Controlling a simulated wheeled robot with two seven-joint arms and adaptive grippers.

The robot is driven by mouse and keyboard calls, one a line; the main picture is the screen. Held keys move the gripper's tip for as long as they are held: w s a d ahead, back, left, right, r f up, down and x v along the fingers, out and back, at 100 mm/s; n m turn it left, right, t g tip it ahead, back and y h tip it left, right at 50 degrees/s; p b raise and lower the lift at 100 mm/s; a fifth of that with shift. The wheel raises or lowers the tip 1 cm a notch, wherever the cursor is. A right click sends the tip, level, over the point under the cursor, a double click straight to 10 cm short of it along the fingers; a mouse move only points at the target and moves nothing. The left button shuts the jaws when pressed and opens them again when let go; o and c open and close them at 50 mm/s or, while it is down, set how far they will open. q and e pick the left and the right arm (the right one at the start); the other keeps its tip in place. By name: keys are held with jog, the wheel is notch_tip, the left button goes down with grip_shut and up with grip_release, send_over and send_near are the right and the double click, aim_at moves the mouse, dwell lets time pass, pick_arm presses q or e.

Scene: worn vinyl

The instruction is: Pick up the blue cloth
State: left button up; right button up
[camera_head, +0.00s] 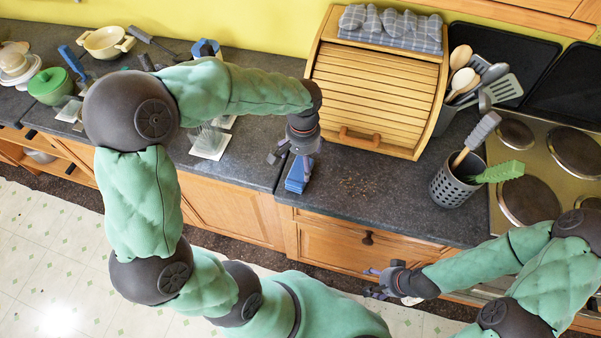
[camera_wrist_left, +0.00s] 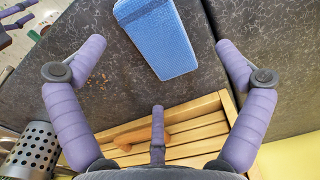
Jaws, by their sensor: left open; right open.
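The blue cloth (camera_head: 297,180) is a small folded rectangle lying on the dark countertop, left of the wooden bread box. In the left wrist view the blue cloth (camera_wrist_left: 157,37) lies ahead of the fingers, apart from them. My left gripper (camera_head: 295,150) is open and empty above the counter, just behind the cloth in the head view and partly covering it. In the left wrist view its purple fingers (camera_wrist_left: 163,62) are spread wide. My right gripper (camera_head: 377,283) is open and empty in front of the counter edge, away from the cloth.
The bread box (camera_head: 375,95) stands close to the left gripper. A utensil holder (camera_head: 457,182) stands right of it, near the stove (camera_head: 540,165). Crumbs (camera_head: 357,187) lie on the counter. Dishes, including a green pot (camera_head: 50,84), stand at the left. The counter between cloth and holder is mostly clear.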

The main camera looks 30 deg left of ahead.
aim_at(300, 173)
pick_arm(q)
jog(key=f, duration=0.1)
jog(key=f+b, duration=0.1)
jog(key=f, duration=0.2)
jog(key=shift+s+d+f+b, duration=0.2)
jog(key=shift+s+d+b, duration=0.1)
jog(key=shift+s+d, duration=0.05)
jog(key=shift+f, duration=0.4)
jog(key=c, duration=1.1)
